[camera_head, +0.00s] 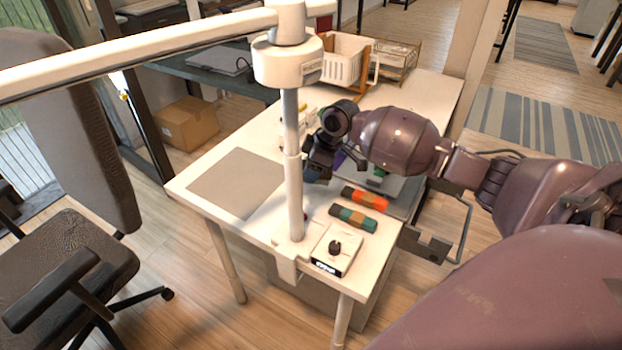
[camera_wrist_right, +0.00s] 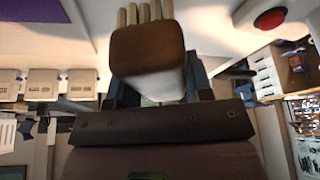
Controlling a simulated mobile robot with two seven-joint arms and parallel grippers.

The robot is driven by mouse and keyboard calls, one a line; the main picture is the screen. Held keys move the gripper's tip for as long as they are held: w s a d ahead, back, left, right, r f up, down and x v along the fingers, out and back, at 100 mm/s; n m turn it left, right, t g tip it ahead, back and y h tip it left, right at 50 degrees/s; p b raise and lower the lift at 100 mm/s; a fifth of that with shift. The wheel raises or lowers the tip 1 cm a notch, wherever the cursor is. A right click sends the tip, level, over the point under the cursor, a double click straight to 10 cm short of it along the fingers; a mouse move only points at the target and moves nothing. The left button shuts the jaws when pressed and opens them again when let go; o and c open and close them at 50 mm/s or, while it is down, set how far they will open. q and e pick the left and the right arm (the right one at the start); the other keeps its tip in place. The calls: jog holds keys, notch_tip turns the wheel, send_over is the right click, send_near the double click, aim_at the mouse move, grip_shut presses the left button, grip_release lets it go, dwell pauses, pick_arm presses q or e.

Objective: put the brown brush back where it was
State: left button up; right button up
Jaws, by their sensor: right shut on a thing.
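In the right wrist view my right gripper (camera_wrist_right: 155,95) is shut on the brown brush (camera_wrist_right: 145,45). The brush has a brown block-like end, a pale lower part and several light wooden sticks beyond it. In the head view my right gripper (camera_head: 318,168) is above the white table (camera_head: 262,142), just right of the white lamp post. There the brush is hidden or too dark to pick out against the gripper. My left gripper is not in view.
A grey mat (camera_head: 237,183) lies at the table's left. Orange (camera_head: 365,198) and teal (camera_head: 352,218) rolls lie at the right edge, near a box with a black knob (camera_head: 335,247). The white lamp post (camera_head: 291,170) rises in front. A white basket (camera_head: 345,62) stands at the back.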

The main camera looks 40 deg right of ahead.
notch_tip(320, 180, down, 4)
jog(key=shift+r, duration=0.2)
jog(key=o, duration=0.9)
